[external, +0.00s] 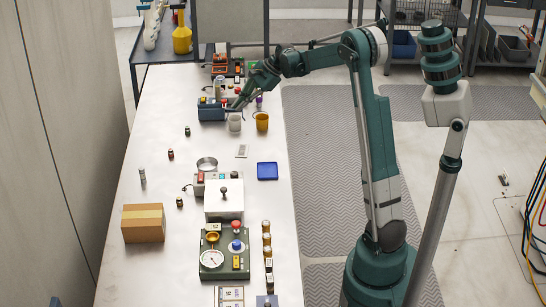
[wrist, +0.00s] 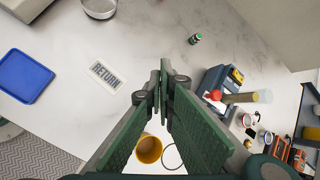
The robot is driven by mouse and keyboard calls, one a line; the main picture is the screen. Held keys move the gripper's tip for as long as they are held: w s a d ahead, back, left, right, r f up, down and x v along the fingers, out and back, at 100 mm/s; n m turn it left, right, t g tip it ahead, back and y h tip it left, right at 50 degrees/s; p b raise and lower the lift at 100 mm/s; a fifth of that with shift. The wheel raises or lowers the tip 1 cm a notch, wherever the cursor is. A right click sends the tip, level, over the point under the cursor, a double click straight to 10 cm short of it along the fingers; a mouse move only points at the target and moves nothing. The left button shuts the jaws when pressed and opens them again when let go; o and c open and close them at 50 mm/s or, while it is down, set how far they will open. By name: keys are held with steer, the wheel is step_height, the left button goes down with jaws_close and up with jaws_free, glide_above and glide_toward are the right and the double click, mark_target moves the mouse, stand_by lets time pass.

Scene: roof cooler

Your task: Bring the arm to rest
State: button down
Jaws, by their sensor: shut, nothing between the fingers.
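My gripper (external: 238,103) is at the far part of the white bench, above and just behind a white cup and a yellow cup in the external view. In the wrist view my gripper (wrist: 161,85) has its two green fingers together at the tips, with nothing between them. The yellow cup (external: 262,121) stands on the bench; in the wrist view it shows below the fingers (wrist: 149,149). The white cup (external: 235,122) stands left of it, apart from it. My arm reaches out over the bench from its base on the right.
A dark blue box (external: 211,109) stands close left of my gripper. A RETURN label (external: 242,151) and a blue tray (external: 267,171) lie nearer. A silver dish (external: 207,163), a cardboard box (external: 143,223) and a green gauge unit (external: 221,250) occupy the near bench. The bench's left strip is mostly clear.

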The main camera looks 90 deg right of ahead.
steer(key=w+a+r+n, duration=0.2)
steer(key=w+a, duration=0.1)
steer(key=a, duration=0.4)
steer(key=w+a+r+n+g, duration=0.1)
steer(key=w+a+r+n, duration=0.15)
steer(key=a, duration=0.35)
steer(key=w+a+r+n, duration=0.1)
steer(key=w+a, duration=0.3)
steer(key=a, duration=0.3)
steer(key=a+r+n+g, duration=0.2)
steer(key=a+n, duration=0.8)
steer(key=a, duration=2)
steer(key=s+a+f+n+t, duration=0.1)
steer(key=s+a+n, duration=0.35)
steer(key=a, duration=0.35)
steer(key=s+a+f+n+t, duration=0.1)
steer(key=s+a+n, duration=0.3)
steer(key=s+a, duration=0.3)
steer(key=s+a+f+n, duration=0.2)
steer(key=s+a+n, duration=0.25)
steer(key=a, duration=0.45)
step_height(320, 180, up, 14)
steer(key=w+p, duration=0.1)
steer(key=p, duration=1.3)
steer(key=shift+h, duration=0.4)
